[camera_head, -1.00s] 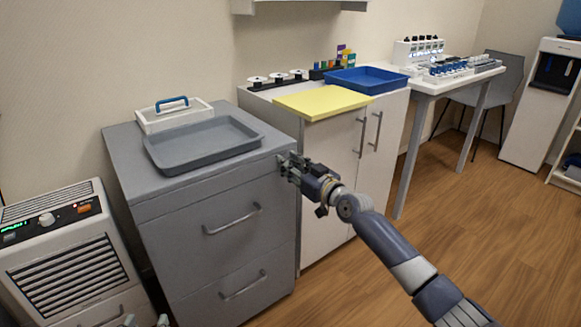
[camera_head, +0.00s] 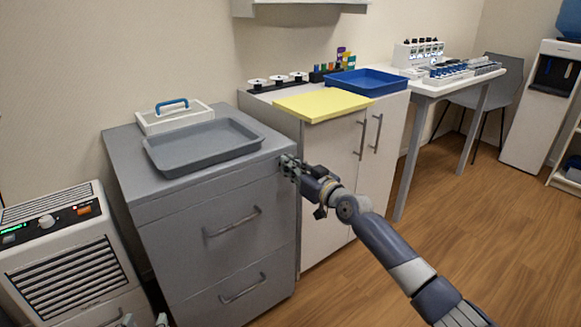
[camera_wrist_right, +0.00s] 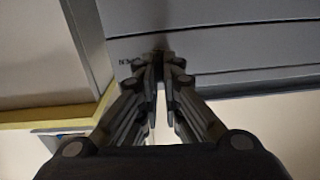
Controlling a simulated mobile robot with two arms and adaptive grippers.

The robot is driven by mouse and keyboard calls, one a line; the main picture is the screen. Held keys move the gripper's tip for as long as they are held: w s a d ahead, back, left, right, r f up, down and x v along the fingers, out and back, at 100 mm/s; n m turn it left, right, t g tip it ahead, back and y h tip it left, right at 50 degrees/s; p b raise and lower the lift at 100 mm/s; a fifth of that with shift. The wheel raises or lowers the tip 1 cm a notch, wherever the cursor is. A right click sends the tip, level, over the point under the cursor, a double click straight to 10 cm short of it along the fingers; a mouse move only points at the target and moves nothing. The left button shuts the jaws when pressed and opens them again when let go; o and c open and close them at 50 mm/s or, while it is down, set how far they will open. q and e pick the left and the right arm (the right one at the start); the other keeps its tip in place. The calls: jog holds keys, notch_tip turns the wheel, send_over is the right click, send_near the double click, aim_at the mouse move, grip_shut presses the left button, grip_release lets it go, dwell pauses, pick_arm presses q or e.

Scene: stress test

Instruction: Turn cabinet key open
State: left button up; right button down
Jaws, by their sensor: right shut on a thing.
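The grey cabinet (camera_head: 232,190) with two drawers stands at the left of the middle in the head view. My right gripper (camera_head: 287,163) is at the upper right of its front, below the top edge. In the right wrist view my right gripper (camera_wrist_right: 161,70) has its fingertips close together against the grey front, shut on the key. The key itself is hidden between the fingertips, so its angle cannot be told. Two small grey tips, seemingly of my left gripper (camera_head: 143,321), just show at the bottom edge of the head view.
A grey tray (camera_head: 160,165) and a white carrier with a blue handle (camera_head: 172,105) sit on the cabinet. A white cupboard (camera_head: 325,155) with a yellow board (camera_head: 322,104) stands close on the right. A vented appliance (camera_head: 65,260) stands left. Open floor lies right.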

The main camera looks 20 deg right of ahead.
pick_arm(q)
jog(key=s+a+f+g+y+p, duration=0.2)
jog(key=s+f+g, duration=0.4)
jog(key=f, duration=0.3)
jog(key=shift+s+a+f+g+p, duration=0.3)
jog(key=shift+s+a+f, duration=0.05)
jog(key=shift+s+a, duration=0.35)
pick_arm(e)
jog(key=shift+w+d+f+m, duration=0.1)
jog(key=shift+d+f+m, duration=0.1)
jog(key=shift+m, duration=2.75)
jog(key=shift+d+f+m, duration=0.15)
jog(key=shift+f+m, duration=0.05)
jog(key=shift+m, duration=2.7)
jog(key=shift+w+d+f+m, duration=0.1)
jog(key=shift+d+f+m, duration=0.1)
jog(key=shift+m, duration=2.75)
jog(key=c, duration=1.8)
grip_release()
pick_arm(q)
jog(key=shift+d, duration=0.1)
pick_arm(e)
jog(key=shift+o, duration=0.2)
